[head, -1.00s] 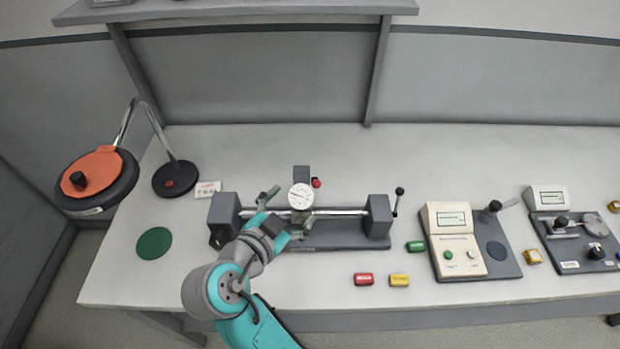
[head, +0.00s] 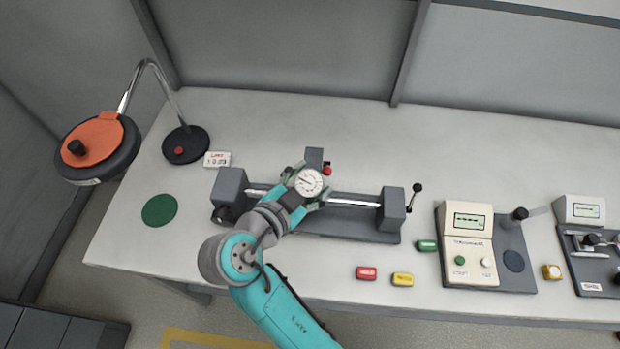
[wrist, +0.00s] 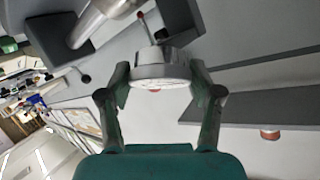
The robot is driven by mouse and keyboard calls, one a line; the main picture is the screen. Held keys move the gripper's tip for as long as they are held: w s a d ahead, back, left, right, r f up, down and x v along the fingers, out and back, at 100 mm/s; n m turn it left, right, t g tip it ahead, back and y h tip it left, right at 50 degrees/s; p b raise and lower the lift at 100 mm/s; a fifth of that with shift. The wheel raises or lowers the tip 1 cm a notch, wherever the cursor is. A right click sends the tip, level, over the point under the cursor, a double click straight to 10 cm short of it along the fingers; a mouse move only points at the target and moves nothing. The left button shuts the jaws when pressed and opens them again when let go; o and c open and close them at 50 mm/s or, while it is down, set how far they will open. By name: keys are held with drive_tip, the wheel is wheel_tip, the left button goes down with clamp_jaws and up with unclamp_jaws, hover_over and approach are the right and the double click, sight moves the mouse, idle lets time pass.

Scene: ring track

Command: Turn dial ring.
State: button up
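The dial gauge (head: 308,181), with a round white face and a thin needle, sits on the bar of the grey bench fixture. My gripper (head: 303,190) is at the dial, one finger on each side of its rim. In the wrist view, the dial's silver ring (wrist: 163,57) lies between the two fingertips (wrist: 161,78), which appear closed in against its sides. The face is seen nearly edge-on there, so its marks cannot be read.
The grey fixture (head: 362,225) has an end block at each side and a crank (head: 414,197) at right. Red (head: 366,273) and yellow (head: 402,279) blocks lie in front. A green disc (head: 159,210) and lamp-like stand (head: 186,145) are at left.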

drive_tip(key=c, duration=0.5)
drive_tip(key=shift+n+t+y, duration=0.4)
drive_tip(key=shift+n, duration=0.5)
drive_tip(key=shift+c, duration=0.2)
drive_tip(key=o, duration=1.2)
drive_tip(key=shift+c, duration=0.2)
drive_tip(key=v, duration=0.7)
drive_tip(key=shift+s, duration=0.25)
